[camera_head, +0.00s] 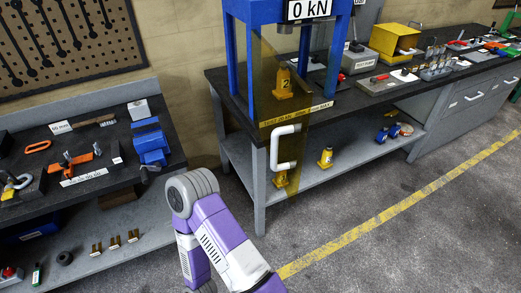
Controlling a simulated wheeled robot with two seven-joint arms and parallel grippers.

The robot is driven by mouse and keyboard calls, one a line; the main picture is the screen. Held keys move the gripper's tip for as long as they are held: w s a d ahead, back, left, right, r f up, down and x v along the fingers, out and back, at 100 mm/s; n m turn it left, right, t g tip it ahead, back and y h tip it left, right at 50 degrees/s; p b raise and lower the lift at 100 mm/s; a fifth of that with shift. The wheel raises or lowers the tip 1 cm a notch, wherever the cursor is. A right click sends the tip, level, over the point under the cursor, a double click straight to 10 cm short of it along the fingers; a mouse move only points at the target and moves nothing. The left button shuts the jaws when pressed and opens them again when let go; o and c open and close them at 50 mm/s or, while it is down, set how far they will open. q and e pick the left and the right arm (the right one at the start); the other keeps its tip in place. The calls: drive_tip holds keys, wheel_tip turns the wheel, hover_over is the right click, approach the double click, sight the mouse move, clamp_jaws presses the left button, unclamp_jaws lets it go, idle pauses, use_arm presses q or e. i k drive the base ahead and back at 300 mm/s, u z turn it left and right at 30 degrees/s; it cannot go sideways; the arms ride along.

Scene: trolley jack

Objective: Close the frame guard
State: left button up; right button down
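The frame guard is a see-through amber panel (264,75) on a blue press frame (237,60) at the top centre. It appears swung out toward me, its lower part showing in front of the bench edge. A white bar handle (274,152) is on the panel. A yellow strip with dark lettering (295,114) crosses near it. A yellow bottle jack marked 2 (283,82) shows through the amber panel. One of my purple and white arms is bent at the bottom centre, left of the handle. Neither gripper shows.
The press stands on a dark-topped bench (222,80) with tools and boxes farther right. A lower shelf holds another yellow jack (326,157). A left bench (100,185) carries a blue vise (151,145). The floor at right is clear, with a yellow line (400,208).

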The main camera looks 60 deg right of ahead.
sight(262, 119)
drive_tip(key=i, duration=1.1)
drive_tip(key=z, duration=2.45)
